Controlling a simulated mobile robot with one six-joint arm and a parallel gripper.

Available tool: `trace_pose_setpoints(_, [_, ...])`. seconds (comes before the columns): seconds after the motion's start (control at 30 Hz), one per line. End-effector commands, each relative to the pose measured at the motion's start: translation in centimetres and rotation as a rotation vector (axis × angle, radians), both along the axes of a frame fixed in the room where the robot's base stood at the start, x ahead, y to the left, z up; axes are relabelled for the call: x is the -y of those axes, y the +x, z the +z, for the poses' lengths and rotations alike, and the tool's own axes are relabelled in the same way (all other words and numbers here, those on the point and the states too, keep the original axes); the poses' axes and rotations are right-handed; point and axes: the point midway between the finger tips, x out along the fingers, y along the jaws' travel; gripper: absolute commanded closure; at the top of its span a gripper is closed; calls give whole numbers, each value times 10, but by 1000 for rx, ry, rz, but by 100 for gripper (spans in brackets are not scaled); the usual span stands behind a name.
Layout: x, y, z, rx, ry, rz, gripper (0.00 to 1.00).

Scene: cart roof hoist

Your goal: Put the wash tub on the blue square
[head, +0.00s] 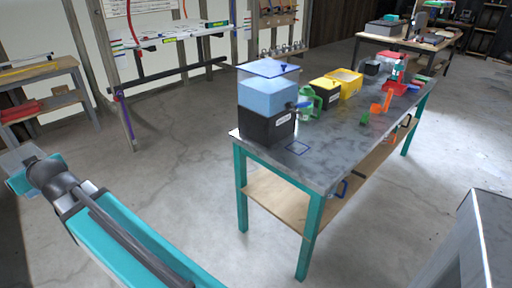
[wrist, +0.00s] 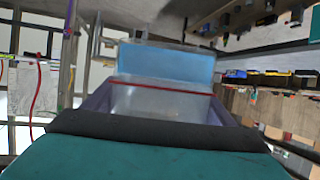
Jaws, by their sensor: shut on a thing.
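My gripper (wrist: 165,92) is shut on a pale blue thing with a grey rim, which looks like the wash tub (wrist: 165,65). It fills the space between and beyond the fingers in the wrist view; most of its shape is hidden. In the head view my gripper (head: 22,168) is at the far left, over the floor and well apart from the workbench. A blue square outline (head: 298,148) is marked on the bench top, at its near end. It looks empty.
The grey bench top (head: 335,150) has teal legs. A black box (head: 266,127) with a light blue block (head: 268,94) stands beside the square, with a blue-edged top above. A green jug (head: 307,105) and yellow bins (head: 347,82) stand behind. Another shelf table (head: 45,72) is at left.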

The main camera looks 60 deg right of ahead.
Motion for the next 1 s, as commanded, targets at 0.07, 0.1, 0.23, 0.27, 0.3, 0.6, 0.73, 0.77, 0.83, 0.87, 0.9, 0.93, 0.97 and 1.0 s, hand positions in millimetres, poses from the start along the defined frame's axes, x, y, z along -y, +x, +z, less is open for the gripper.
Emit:
trace_pose_setpoints(0.07, [1, 0, 1, 3, 0, -1, 58])
trace_pose_setpoints(0.1, [1, 0, 1, 3, 0, -1, 58])
trace_pose_setpoints(0.23, [3, 0, 0, 2, 0, -5, 58])
trace_pose_setpoints(0.27, [5, 0, 0, 2, 0, -9, 58])
trace_pose_setpoints(0.3, [8, 0, -1, 2, -1, -15, 58])
trace_pose_setpoints(0.6, [77, -9, -26, 1, -1, -155, 58])
trace_pose_setpoints(0.73, [126, -19, -42, -1, -2, -261, 58])
trace_pose_setpoints(0.77, [137, -21, -46, 0, -3, -287, 58])
trace_pose_setpoints(0.83, [165, -29, -54, 0, -3, -347, 58])
trace_pose_setpoints(0.87, [176, -32, -57, 0, -3, -373, 58])
trace_pose_setpoints(0.9, [191, -37, -61, 1, -2, -409, 58])
trace_pose_setpoints(0.93, [203, -41, -65, 1, -3, -435, 58])
trace_pose_setpoints(0.97, [214, -45, -68, 0, -3, -462, 58])
trace_pose_setpoints(1.0, [229, -52, -73, 0, -3, -498, 58])
